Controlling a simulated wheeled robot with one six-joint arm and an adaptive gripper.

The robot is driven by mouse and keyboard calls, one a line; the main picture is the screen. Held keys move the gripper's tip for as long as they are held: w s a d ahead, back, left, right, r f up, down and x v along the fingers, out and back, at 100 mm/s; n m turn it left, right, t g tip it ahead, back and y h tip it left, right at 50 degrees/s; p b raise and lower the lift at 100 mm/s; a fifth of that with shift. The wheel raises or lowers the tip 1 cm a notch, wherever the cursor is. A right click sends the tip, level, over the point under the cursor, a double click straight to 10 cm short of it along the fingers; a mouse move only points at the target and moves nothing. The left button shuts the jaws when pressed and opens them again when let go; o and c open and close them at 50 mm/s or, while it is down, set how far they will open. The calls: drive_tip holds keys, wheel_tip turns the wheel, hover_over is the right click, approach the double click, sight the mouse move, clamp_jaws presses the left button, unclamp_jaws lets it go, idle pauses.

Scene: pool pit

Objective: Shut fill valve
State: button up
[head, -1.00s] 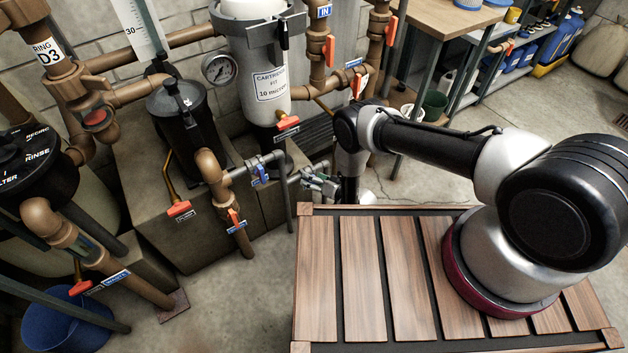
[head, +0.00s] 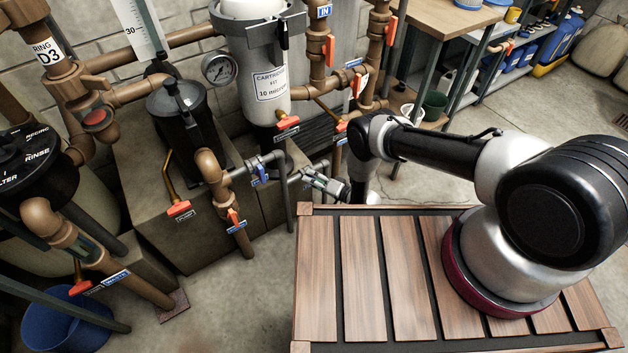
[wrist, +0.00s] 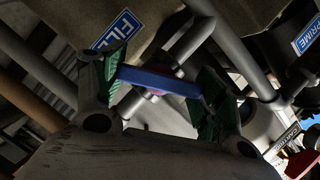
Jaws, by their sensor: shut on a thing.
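The fill valve has a blue lever handle (wrist: 160,82), seen in the wrist view beside a blue FILL label (wrist: 118,30). The handle lies at an angle across a grey pipe (wrist: 190,42). My gripper (wrist: 157,85) has its green-padded fingers at either end of the handle and is shut on it. In the head view my gripper (head: 311,176) is low at the grey pipework, left of my forearm and just behind the slatted wooden top. The handle is mostly hidden there by the fingers.
Another blue-handled valve (head: 260,172) is close on the left, with a PRIME label (wrist: 308,36) in the wrist view. A white cartridge filter (head: 262,85) and a red-handled valve (head: 288,123) stand behind. The slatted wooden top (head: 360,275) is bare at its left.

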drive_tip(key=shift+m, duration=0.4)
drive_tip(key=shift+w+y, duration=0.1)
drive_tip(key=shift+y, duration=0.2)
drive_tip(key=o, duration=1)
drive_tip(key=shift+d, duration=0.1)
drive_tip(key=v, duration=1.2)
